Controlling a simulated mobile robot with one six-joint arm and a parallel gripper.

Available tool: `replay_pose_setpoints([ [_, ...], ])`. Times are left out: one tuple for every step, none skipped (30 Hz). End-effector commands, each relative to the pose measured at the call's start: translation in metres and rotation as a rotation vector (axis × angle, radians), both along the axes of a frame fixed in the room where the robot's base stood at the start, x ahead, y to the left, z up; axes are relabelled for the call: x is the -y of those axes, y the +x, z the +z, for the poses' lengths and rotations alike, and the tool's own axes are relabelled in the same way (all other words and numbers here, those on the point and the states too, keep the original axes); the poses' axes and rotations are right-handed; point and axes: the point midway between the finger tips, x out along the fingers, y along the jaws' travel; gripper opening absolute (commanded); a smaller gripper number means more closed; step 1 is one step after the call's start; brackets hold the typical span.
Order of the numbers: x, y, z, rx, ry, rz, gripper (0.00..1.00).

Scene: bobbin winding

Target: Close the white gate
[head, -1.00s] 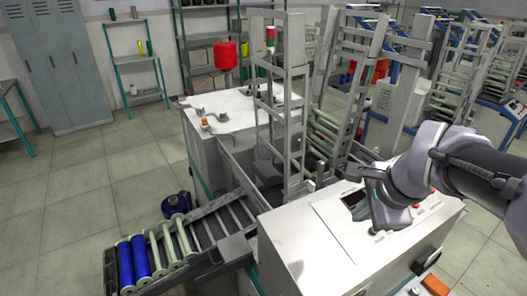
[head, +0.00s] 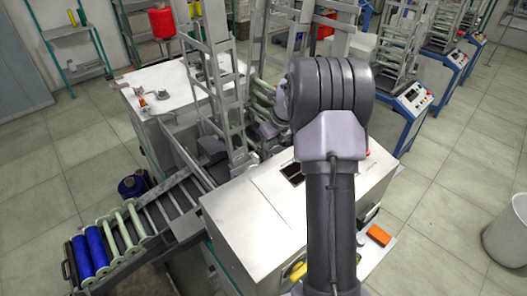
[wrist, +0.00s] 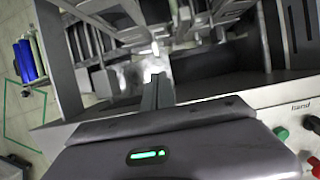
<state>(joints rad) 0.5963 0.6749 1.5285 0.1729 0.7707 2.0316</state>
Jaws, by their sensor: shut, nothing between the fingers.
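The white gate, which I take to be the tall ladder-like frame (head: 214,88), stands upright over the machine in the head view. A second similar frame (head: 300,50) stands to its right; I cannot tell how far the gate is from closed. In the wrist view, pale bars (wrist: 122,30) cross the top, beyond my fingers. My gripper (wrist: 155,82) is shut and empty, pointing at the machine's inner side. In the head view my arm hides most of it. I cannot tell whether the fingertips touch a bar.
The machine's white top (head: 250,215) lies under my arm. Buttons (wrist: 282,133) sit at the right in the wrist view. A roller rack with blue bobbins (head: 96,248) is at lower left. An orange block (head: 379,235) lies at right. A white bin (head: 508,235) stands at far right.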

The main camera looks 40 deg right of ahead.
Motion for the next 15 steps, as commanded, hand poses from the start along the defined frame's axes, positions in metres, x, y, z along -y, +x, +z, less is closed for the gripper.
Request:
replay_pose_setpoints([
  [-0.001,0.003,-0.011,-0.002,0.002,0.001,0.0],
  [-0.001,0.005,-0.017,-0.002,0.001,0.002,0.0],
  [-0.001,0.008,-0.025,-0.002,0.0,0.002,0.0],
  [-0.001,0.011,-0.031,-0.003,0.001,0.003,0.0],
  [-0.002,0.013,-0.037,-0.003,0.001,0.002,0.0],
  [-0.002,0.016,-0.045,-0.003,0.001,0.002,0.0],
  [-0.002,0.018,-0.05,-0.002,0.0,0.001,0.0],
  [-0.002,0.021,-0.055,-0.001,0.001,0.001,0.0],
  [-0.002,0.023,-0.062,-0.002,0.002,0.001,0.0],
  [-0.002,0.025,-0.066,-0.002,0.0,0.001,0.0],
  [-0.002,0.026,-0.069,-0.001,0.001,0.001,0.0],
  [-0.002,0.028,-0.074,-0.001,0.001,0.001,0.0],
  [-0.002,0.029,-0.076,-0.001,0.0,0.002,0.0],
  [-0.002,0.031,-0.078,-0.001,-0.001,0.002,0.0],
  [-0.002,0.032,-0.08,-0.001,-0.001,0.002,0.0],
])
